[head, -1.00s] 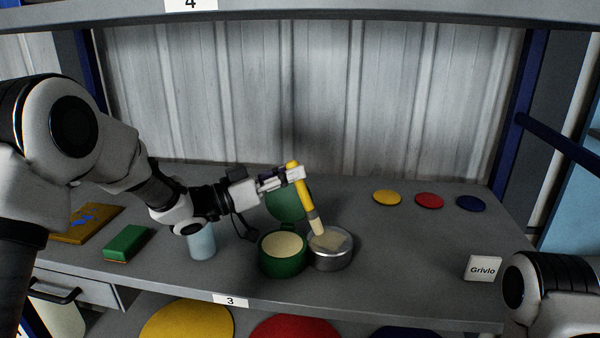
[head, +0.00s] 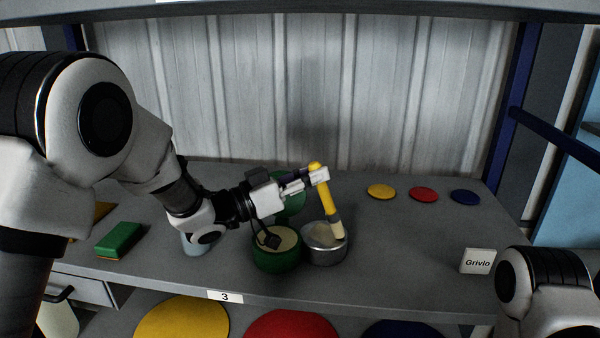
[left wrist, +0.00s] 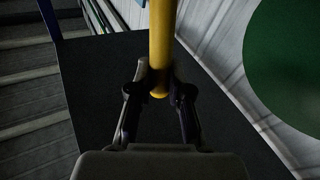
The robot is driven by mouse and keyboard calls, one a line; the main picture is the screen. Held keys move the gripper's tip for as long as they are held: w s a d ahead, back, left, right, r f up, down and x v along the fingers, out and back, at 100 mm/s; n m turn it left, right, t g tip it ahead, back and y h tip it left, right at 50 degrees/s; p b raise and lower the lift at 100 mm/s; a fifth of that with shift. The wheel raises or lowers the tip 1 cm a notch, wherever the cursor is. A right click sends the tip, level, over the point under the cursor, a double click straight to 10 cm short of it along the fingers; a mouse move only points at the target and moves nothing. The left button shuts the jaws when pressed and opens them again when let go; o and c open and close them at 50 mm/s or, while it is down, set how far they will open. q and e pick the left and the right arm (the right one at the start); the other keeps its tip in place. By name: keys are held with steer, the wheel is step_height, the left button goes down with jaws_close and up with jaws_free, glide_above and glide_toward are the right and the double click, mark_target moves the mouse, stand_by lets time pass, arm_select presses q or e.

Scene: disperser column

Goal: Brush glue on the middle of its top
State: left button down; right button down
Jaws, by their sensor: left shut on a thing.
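My left gripper (head: 312,178) is shut on a yellow-handled brush (head: 327,198), which also shows between the fingers in the left wrist view (left wrist: 160,45). The brush hangs tilted, its pale bristle end at the right inner side of a round silver tin (head: 324,258). Pale content shows in the tin; I cannot tell whether the bristles touch it. Left of the tin, against it or very close, stands a green round pot (head: 277,261) with pale content. A green round lid (head: 291,204) stands behind the pot. My right gripper is out of view; only part of my right arm shows.
Yellow (head: 381,191), red (head: 423,194) and blue (head: 465,197) discs lie at the back right. A white "Grivlo" card (head: 478,261) stands at the front right. A green block (head: 119,240) lies left. A pale blue cup (head: 198,245) is partly hidden by my left arm. An upper shelf spans above.

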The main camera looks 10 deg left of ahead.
arm_select(q)
steer(key=shift+s+d, duration=0.15)
steer(key=shift+d, duration=0.05)
steer(key=shift+w+a+p, duration=0.7)
steer(key=shift+w+a, duration=0.25)
steer(key=shift+a, duration=2.75)
steer(key=s+d+b, duration=0.1)
steer(key=s+d, duration=0.2)
steer(key=d, duration=0.3)
steer(key=shift+d, duration=0.4)
steer(key=shift+a, duration=0.1)
